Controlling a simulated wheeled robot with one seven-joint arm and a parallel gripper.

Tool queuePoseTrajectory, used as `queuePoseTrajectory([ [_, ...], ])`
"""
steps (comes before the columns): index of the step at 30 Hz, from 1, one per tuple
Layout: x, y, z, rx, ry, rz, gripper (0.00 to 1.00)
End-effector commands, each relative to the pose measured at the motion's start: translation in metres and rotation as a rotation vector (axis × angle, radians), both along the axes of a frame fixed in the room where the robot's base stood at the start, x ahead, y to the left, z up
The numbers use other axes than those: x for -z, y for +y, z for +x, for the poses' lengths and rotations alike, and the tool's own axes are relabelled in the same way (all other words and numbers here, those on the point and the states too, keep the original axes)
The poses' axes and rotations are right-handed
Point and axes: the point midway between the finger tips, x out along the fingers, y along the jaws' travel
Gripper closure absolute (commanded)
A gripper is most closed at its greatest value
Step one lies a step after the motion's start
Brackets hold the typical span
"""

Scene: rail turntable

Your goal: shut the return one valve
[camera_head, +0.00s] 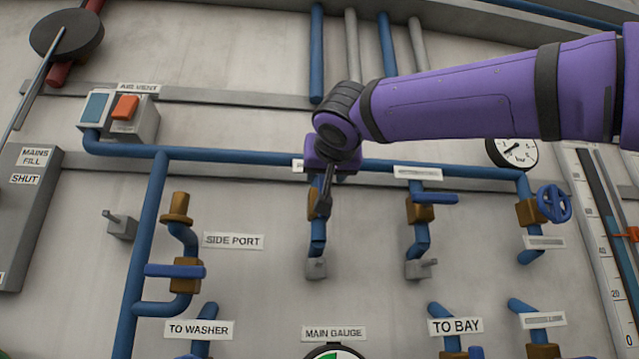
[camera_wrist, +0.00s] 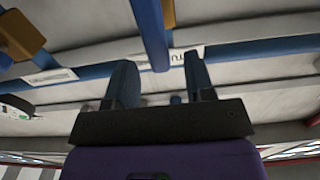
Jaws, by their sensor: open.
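My gripper (camera_head: 322,205) is at the middle of the wall, in front of a vertical blue branch pipe. In the wrist view, its two fingers (camera_wrist: 160,78) are apart, with blue pipe visible between and beyond them. A brass valve body (camera_head: 312,203) shows partly behind my gripper; it sits on that branch. Its handle and handle angle are hidden or cannot be made out. A white label (camera_head: 298,166) above it is mostly covered. In the wrist view a label (camera_wrist: 188,54) shows only a few letters, perhaps "TU". I cannot tell whether my fingers touch the valve.
A similar brass valve (camera_head: 420,208) with a horizontal blue lever (camera_head: 435,199) is to the right. Farther right are a blue handwheel (camera_head: 554,204) and a pressure gauge (camera_head: 513,151). The side port valve (camera_head: 186,276) is at left. A horizontal blue pipe (camera_head: 235,160) runs behind my gripper.

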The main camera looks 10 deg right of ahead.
Motion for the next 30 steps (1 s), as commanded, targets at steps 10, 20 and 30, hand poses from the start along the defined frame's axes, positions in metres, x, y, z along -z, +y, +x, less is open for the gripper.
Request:
queuePoseTrajectory([
  [10, 0.000, 0.000, 0.049, 0.000, 0.000, 0.000, 0.51],
  [20, 0.000, 0.000, 0.058, 0.000, 0.000, 0.000, 0.51],
  [30, 0.000, 0.000, 0.057, 0.000, 0.000, 0.000, 1.00],
])
